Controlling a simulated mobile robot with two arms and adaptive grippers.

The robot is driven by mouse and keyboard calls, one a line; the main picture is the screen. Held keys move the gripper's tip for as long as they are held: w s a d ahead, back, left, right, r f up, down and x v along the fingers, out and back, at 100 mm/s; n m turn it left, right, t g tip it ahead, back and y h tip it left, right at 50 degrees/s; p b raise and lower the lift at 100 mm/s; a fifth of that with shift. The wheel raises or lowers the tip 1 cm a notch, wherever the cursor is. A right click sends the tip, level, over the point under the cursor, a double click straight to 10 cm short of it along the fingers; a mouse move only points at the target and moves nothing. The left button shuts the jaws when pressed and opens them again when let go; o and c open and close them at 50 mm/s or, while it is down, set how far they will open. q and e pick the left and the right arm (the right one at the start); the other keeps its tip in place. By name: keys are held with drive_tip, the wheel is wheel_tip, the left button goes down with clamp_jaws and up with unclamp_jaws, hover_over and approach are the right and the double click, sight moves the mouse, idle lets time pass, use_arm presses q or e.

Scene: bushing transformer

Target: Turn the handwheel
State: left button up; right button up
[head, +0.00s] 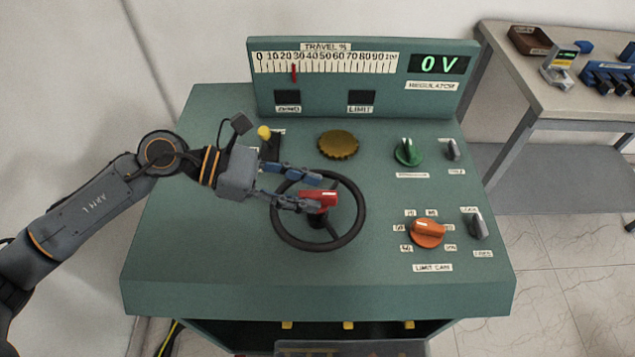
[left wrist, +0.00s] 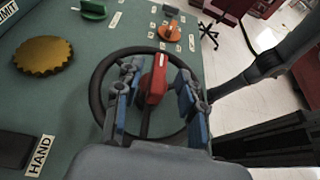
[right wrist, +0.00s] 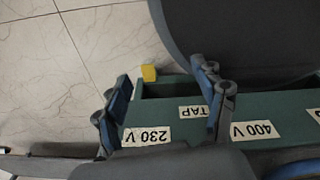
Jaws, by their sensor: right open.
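The black handwheel (head: 362,218) lies on the sloping green console, with a red block (head: 320,198) at its hub. In the left wrist view the handwheel rim (left wrist: 97,88) and the red block (left wrist: 154,78) also show. My left gripper (head: 317,192) is over the wheel, its two fingers apart on either side of the red block. Gaps show beside the block in the left wrist view, where the gripper (left wrist: 157,80) hides part of the wheel. My right gripper (right wrist: 163,108) is open beside a green panel labelled 230 V, TAP and 400 V; it is outside the head view.
The travel scale (head: 325,62) has a red pointer near 30; the display (head: 440,64) reads 0 V. A brass knob (head: 338,144), a green knob (head: 408,152), an orange knob (head: 427,232) and a yellow-tipped lever (head: 265,133) surround the wheel. A side table (head: 500,75) stands right.

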use_arm(q)
drive_tip(key=shift+x, duration=1.35)
clamp_jaws()
